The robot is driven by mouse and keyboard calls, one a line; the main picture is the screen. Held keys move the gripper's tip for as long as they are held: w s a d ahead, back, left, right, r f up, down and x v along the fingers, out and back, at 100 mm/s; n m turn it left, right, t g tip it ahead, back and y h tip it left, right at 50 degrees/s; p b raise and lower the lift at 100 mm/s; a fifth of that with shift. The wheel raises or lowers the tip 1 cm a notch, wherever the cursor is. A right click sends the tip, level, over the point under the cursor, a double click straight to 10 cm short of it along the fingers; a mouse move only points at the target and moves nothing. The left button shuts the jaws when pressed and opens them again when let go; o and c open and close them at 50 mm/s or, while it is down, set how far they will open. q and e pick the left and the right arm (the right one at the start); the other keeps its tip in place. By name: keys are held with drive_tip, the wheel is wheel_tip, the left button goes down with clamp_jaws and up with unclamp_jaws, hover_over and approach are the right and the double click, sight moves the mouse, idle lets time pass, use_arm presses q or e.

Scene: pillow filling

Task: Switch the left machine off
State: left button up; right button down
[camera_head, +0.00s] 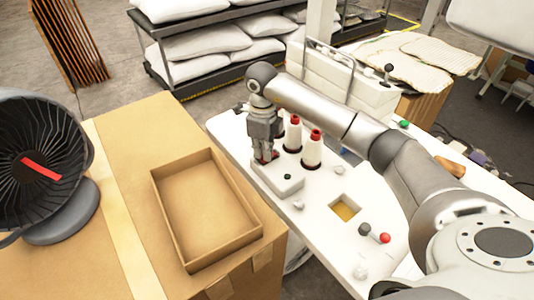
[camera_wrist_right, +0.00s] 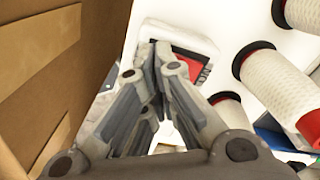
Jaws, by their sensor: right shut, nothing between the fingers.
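My right gripper (camera_head: 264,158) points down, shut and empty, at the left end of a white box-shaped unit (camera_head: 288,186) on the white machine table (camera_head: 318,205). In the right wrist view my fingertips (camera_wrist_right: 156,52) meet just beside a red switch (camera_wrist_right: 192,68) with lettering, set in a pale recessed frame. The fingers partly cover this switch, and I cannot tell whether they touch it or which way it is set. In the head view the gripper mostly hides it. My left gripper is not in view.
Thread spools with red tops (camera_head: 312,150) stand close to the right of the gripper. An open cardboard tray (camera_head: 206,208) lies on a large box to the left. A black round fan-like device (camera_head: 40,150) is at far left. A red-knobbed lever (camera_head: 384,238) is nearer me.

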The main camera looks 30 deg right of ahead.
drive_tip(key=shift+w+r+p, duration=0.1)
drive_tip(key=shift+r+p, duration=0.3)
drive_tip(key=shift+r, duration=0.45)
drive_tip(key=shift+r+p, duration=1.35)
drive_tip(key=shift+r, duration=1.15)
